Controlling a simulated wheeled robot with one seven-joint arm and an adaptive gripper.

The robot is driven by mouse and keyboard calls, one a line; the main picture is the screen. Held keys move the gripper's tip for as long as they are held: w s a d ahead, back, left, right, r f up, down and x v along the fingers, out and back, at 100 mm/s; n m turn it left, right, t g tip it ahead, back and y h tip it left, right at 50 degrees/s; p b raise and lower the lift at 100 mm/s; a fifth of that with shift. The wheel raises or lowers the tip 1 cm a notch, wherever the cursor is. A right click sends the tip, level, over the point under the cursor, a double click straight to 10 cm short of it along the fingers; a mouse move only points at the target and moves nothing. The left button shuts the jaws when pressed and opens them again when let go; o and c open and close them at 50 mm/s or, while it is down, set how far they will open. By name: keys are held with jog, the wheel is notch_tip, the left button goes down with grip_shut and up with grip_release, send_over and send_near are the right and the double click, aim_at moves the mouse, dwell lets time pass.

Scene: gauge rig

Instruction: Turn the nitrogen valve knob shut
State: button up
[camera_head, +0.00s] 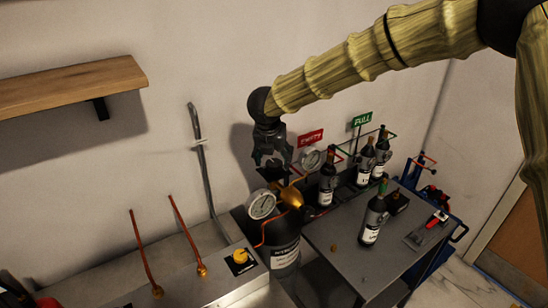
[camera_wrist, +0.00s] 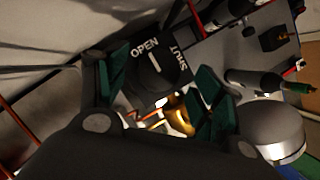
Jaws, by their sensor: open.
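The nitrogen cylinder (camera_head: 284,255) is dark with a white label and stands beside the grey bench. A brass regulator (camera_head: 291,197) and a round gauge (camera_head: 262,204) sit on its top. The valve knob (camera_wrist: 155,75) is a dark disc in the wrist view, with the words OPEN and SHUT around it and a white mark pointing towards OPEN. My gripper (camera_head: 272,160) points down over the cylinder top. In the wrist view its green-padded fingers (camera_wrist: 163,93) are open on either side of the knob; I cannot tell whether they touch it.
A second gauge (camera_head: 312,159) is close to the right of my gripper, below a red EMPTY sign (camera_head: 311,138). A yellow knob (camera_head: 240,256) is on the bench at left. A wooden shelf (camera_head: 70,85) hangs on the wall.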

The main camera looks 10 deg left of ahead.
jog(key=shift+x, duration=0.85)
jog(key=c, duration=1)
